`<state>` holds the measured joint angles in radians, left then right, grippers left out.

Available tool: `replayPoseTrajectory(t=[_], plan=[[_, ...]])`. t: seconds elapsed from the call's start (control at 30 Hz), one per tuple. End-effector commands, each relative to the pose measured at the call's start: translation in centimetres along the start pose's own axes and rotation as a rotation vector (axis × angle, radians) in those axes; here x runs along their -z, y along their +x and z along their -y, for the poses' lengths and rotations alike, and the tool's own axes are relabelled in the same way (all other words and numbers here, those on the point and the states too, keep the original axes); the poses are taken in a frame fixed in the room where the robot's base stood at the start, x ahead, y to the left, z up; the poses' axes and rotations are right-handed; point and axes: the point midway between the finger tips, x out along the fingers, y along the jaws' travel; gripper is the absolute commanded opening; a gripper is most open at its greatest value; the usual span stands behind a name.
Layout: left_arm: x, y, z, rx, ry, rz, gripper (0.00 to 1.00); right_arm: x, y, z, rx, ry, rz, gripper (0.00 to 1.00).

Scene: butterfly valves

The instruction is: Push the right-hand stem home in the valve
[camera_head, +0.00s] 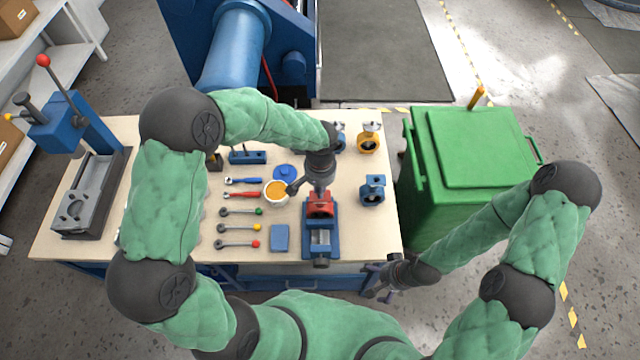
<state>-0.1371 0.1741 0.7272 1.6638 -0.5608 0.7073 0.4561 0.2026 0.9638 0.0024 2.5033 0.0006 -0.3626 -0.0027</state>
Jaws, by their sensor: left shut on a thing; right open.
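A red valve (320,208) sits in a blue vise (320,246) near the front edge of the workbench. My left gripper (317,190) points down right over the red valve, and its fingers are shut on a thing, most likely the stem. The gripper hides nearly all of it, so I cannot tell how deep the stem sits in the valve. My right gripper (381,283) is open and empty, low beside the bench's front right corner, away from the valve.
Blue (373,190) and yellow (369,137) valves stand to the right. A press (85,165) is far left; a green bin (465,165) stands right.

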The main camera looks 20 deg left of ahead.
Motion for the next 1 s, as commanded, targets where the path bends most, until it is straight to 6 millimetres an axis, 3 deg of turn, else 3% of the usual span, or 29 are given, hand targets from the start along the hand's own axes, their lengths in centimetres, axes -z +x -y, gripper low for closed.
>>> replayPoseTrajectory(t=[1.0], plan=[[-0.3, 1.4, -0.1, 0.0, 0.001, 0.007, 0.0, 0.0, 1.0, -0.3, 0.0, 0.0, 0.0, 1.0]])
